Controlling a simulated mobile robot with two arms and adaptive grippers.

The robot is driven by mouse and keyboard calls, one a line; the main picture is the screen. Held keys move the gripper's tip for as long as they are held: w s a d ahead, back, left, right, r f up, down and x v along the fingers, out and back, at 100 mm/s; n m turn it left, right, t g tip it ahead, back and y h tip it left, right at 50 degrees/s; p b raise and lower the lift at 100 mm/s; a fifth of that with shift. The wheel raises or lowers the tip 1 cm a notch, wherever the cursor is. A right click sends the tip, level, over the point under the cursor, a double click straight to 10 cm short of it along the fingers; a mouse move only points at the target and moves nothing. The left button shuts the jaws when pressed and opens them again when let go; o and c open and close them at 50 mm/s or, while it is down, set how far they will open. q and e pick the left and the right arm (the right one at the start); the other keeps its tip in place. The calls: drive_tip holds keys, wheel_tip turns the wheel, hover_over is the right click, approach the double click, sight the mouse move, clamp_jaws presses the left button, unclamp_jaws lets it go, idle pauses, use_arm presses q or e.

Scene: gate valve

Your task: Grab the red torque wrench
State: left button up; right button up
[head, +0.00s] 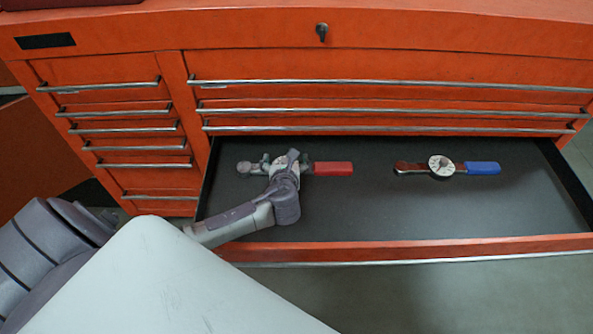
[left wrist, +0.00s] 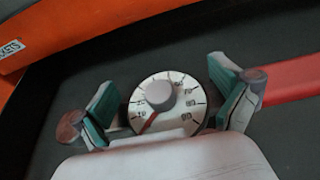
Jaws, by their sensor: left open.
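The red torque wrench, with its red handle (head: 333,168), lies in the open drawer (head: 390,215), left of the middle. My left gripper (head: 270,164) is over the wrench's dial end and hides part of it. In the left wrist view the round dial (left wrist: 167,103) sits between the two green-padded fingers of my open left gripper (left wrist: 165,100), and the red handle (left wrist: 290,84) runs off to the right. I cannot tell how high the fingers are above the drawer floor. My right gripper is not in view.
A second torque wrench with a blue handle (head: 482,168) lies to the right in the same drawer. The drawer's front edge (head: 420,248) runs below my left arm. The red cabinet (head: 250,65) with several closed drawers stands behind. The drawer floor is otherwise bare.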

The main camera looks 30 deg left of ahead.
use_arm(q)
drive_tip(key=shift+w+a+f, duration=0.15)
drive_tip(key=shift+w+a, duration=0.05)
drive_tip(key=shift+w, duration=0.15)
drive_tip(key=c, duration=1.8)
